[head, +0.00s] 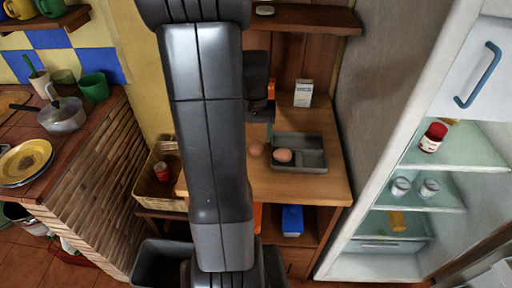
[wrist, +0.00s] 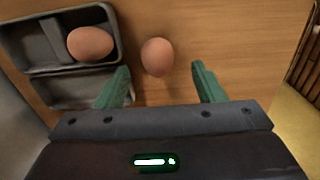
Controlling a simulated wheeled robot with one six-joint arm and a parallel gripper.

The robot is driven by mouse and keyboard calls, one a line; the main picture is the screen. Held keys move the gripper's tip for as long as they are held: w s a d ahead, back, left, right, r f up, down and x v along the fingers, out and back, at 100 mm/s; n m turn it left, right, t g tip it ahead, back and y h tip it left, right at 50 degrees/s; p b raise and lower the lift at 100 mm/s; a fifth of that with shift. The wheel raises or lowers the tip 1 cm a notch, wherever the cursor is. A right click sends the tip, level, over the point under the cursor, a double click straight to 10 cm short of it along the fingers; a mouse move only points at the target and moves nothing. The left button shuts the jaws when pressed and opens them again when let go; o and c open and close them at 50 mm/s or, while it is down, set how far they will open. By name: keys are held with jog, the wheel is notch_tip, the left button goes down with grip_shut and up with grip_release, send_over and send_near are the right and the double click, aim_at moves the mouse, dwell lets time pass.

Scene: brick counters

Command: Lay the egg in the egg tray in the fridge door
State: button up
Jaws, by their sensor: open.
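A brown egg (wrist: 157,57) lies on the wooden counter beside a grey tray. It also shows in the head view (head: 256,148), close to my arm. A second brown egg (wrist: 90,43) lies in a compartment of the grey tray (wrist: 33,52); in the head view that egg (head: 283,155) sits in the tray (head: 313,143). My gripper (wrist: 160,85) is open, its green fingers apart and empty, with the loose egg just beyond the fingertips and roughly between them. In the head view my arm hides much of the gripper. The fridge (head: 390,240) stands open at the right; I cannot make out an egg tray in its door.
A white carton (head: 303,93) stands behind the tray on the wooden counter (head: 325,188). A wicker basket (head: 160,195) is left of my arm. The fridge shelves hold a red jar (head: 433,137) and two glass jars (head: 401,187). The counter's front right is clear.

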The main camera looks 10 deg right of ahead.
aim_at(256, 143)
jog(key=f, duration=0.4)
jog(key=shift+d+f, duration=0.15)
jog(key=shift+d, duration=0.05)
jog(key=shift+c, duration=0.3)
jog(key=c, duration=0.7)
